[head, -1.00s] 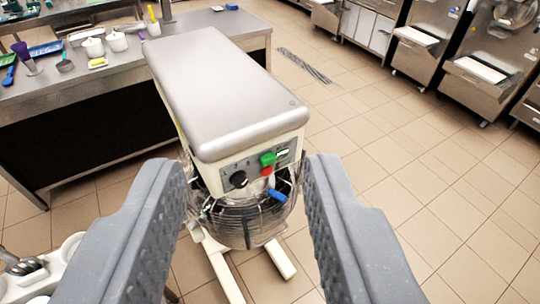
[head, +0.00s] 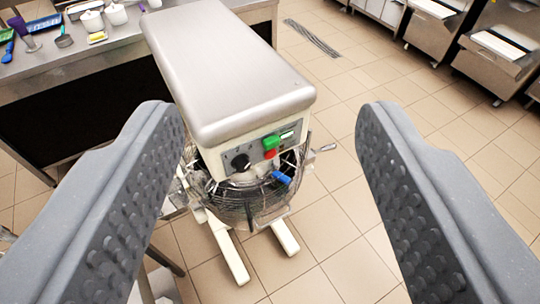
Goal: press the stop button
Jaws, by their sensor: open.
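A floor-standing mixer (head: 225,70) with a silver top stands ahead of me. Its front panel carries a black knob (head: 240,162), a green button (head: 270,142) and a red button (head: 270,154) just below the green one. The red button looks like the stop button; no label on it is readable. A blue handle (head: 281,178) sits below the buttons, on or in front of the wire bowl guard (head: 240,200). My gripper (head: 268,112) is open and empty. Its two grey ridged fingers frame the mixer's front from the near side, and neither appears to touch it.
A steel counter (head: 50,62) with white containers (head: 92,22) and utensils stands behind the mixer at left. Steel machines (head: 500,50) line the back right. A floor grate (head: 311,38) lies behind. Tiled floor on the right is clear.

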